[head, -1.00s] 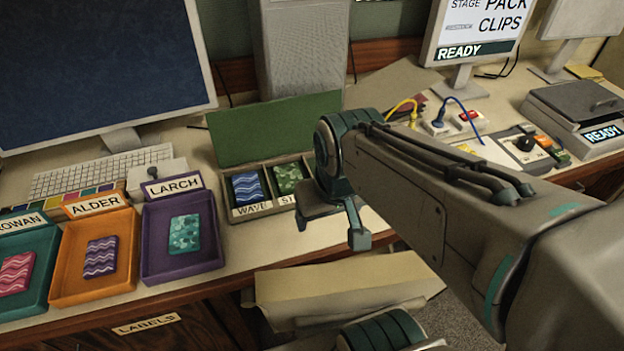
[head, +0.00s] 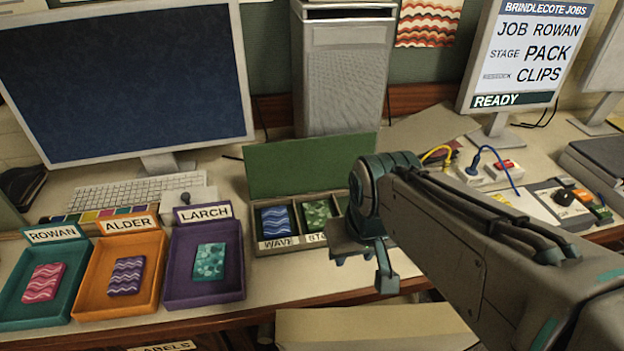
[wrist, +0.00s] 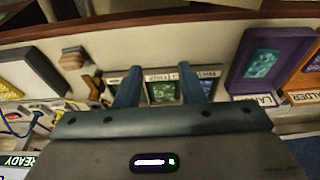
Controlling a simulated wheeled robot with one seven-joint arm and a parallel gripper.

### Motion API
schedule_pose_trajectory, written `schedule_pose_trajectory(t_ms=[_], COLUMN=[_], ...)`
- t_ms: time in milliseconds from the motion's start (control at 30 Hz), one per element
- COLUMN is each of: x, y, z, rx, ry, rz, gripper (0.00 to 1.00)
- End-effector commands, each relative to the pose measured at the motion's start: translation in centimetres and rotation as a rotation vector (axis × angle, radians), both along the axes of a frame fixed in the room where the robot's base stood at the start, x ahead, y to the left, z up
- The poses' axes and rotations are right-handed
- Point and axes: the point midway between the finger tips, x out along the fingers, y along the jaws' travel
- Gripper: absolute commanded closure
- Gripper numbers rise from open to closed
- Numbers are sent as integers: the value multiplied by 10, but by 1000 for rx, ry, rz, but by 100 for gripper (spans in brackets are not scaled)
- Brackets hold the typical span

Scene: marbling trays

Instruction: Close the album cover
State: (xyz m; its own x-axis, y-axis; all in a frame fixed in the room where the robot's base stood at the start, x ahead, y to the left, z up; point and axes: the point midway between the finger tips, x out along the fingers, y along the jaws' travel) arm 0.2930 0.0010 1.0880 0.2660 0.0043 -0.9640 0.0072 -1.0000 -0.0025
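The album (head: 253,228) is a shallow box on the desk, with a blue wave-patterned card and a green patterned card in its compartments. Its green cover (head: 312,165) stands open, raised along the back edge. My arm hides the album's right part. My gripper (head: 362,262) is at the album's right front, above the desk edge. In the wrist view, my gripper (wrist: 160,82) has its two fingers spread apart with nothing held, and the album's labelled compartments (wrist: 163,93) show between and beyond them. The cover cannot be made out there.
Rowan (head: 14,313), Alder (head: 84,312) and Larch (head: 172,295) trays stand left of the album, each with a card. A monitor (head: 120,80) and a grey tower (head: 345,80) stand behind. A switch box with cables (head: 490,172) lies right. A cream surface (head: 370,330) is below the desk front.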

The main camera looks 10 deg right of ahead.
Motion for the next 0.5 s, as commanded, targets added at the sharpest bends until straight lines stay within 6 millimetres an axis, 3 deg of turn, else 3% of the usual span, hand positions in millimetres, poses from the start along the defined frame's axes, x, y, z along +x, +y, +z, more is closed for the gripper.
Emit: schedule_pose_trajectory(t_ms=[33,100,133,500], x=[10,30,41,205], y=[0,-1,-1,-1], z=[4,13,18,71], rx=[3,11,15,41], ry=[-4,-13,-19,-100], rz=[0,-2,-3,-21], gripper=[79,99,100,100])
